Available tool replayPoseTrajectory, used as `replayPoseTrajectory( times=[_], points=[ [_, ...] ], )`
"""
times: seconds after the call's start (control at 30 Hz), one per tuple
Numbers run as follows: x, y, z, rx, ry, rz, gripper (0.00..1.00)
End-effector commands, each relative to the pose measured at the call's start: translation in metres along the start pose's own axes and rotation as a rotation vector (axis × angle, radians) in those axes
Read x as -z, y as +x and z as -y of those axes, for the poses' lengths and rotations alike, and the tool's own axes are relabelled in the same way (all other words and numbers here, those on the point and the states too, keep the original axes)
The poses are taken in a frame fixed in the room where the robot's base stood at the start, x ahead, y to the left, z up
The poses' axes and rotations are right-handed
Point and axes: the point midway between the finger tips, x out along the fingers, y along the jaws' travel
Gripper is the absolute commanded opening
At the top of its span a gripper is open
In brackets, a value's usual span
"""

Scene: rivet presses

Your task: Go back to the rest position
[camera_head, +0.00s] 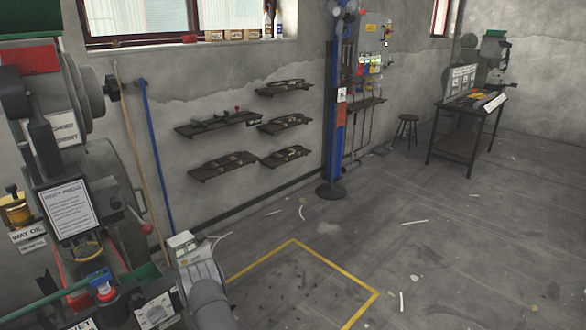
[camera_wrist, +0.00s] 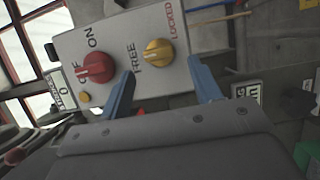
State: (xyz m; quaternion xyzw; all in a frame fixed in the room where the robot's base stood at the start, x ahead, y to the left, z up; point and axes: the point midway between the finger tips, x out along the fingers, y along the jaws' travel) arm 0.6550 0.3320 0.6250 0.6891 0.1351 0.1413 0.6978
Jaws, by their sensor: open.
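In the wrist view my gripper (camera_wrist: 163,88) shows two blue fingers spread apart with nothing between their tips. Behind them is a pale control panel (camera_wrist: 125,35). It carries a red knob (camera_wrist: 96,67) marked OFF and ON, and a yellow knob (camera_wrist: 158,52) marked FREE and LOCKED. The left finger lies below and between the two knobs; the right finger is by the panel's right edge. The yellow knob shows between the fingers, clear of both in the picture. I cannot tell the exact distance to the panel. In the head view my gripper's fingers cannot be made out.
In the head view a rivet press (camera_head: 100,190) with a sign and a WAY OIL jar (camera_head: 15,210) stands at the left. Wall shelves (camera_head: 218,122), a blue post (camera_head: 335,130), a stool (camera_head: 407,125) and a workbench (camera_head: 465,145) stand farther off. The yellow-marked floor (camera_head: 300,285) is mostly clear.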

Motion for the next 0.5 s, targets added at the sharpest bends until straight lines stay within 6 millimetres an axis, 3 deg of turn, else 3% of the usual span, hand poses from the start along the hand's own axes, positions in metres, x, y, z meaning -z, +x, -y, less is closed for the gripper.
replayPoseTrajectory(
  times=[0.2, 0.5],
  points=[
    [0.0, 0.024, 0.0, 0.0, 0.0, 0.0, 0.58],
    [0.0, 0.032, 0.0, 0.0, 0.0, 0.001, 0.58]
  ],
)
